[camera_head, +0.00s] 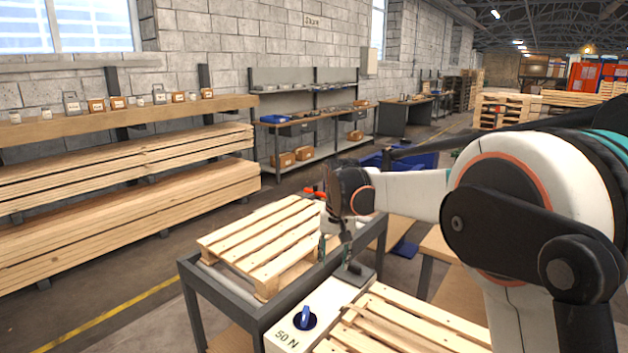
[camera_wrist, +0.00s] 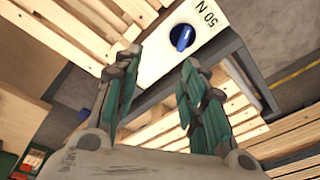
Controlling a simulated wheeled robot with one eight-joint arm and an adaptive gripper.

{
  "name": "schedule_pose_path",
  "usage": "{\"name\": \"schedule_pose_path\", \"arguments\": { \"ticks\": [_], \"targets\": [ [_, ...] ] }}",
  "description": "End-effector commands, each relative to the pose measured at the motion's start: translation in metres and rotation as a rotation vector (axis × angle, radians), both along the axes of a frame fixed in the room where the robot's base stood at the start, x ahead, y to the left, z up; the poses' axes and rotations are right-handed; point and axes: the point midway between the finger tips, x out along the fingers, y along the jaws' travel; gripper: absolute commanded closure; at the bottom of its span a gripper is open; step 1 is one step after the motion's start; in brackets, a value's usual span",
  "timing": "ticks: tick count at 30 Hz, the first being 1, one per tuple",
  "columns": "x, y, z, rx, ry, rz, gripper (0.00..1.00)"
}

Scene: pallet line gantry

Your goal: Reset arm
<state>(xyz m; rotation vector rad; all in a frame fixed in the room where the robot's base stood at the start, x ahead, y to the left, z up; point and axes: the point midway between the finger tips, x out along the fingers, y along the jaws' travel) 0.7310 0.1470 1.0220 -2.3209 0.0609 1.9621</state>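My arm reaches across the head view from the right, and its wrist hangs over the work table. My gripper (camera_wrist: 160,62) shows two green-padded fingers, spread well apart with nothing between them. In the head view my gripper (camera_head: 324,246) is small and partly hidden by the wrist, above the near edge of a wooden pallet. A white box (camera_head: 284,339) marked "50 N" carries a blue knob (camera_head: 305,317). The knob also shows in the wrist view (camera_wrist: 182,38), beyond and between the fingertips, apart from them.
The wooden pallet (camera_head: 262,236) lies on a grey-framed table (camera_head: 228,306). Another slatted pallet (camera_head: 405,325) is at the front right. Stacked planks (camera_head: 130,205) and a shelf of small boxes line the left wall. Open floor lies between the planks and the table.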

Motion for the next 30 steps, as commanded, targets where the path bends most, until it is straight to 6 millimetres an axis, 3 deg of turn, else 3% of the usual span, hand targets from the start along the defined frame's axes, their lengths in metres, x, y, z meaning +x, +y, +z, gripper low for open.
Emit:
{"name": "schedule_pose_path", "arguments": {
  "ticks": [6,15,23,30],
  "targets": [
    [-0.056,-0.035,0.046,0.003,-0.072,0.013,0.62],
    [-0.140,-0.076,0.081,-0.002,-0.175,0.033,0.62],
    [-0.217,-0.106,0.088,-0.014,-0.263,0.049,0.62],
    [-0.285,-0.127,0.073,-0.035,-0.344,0.063,0.62]
  ]
}}
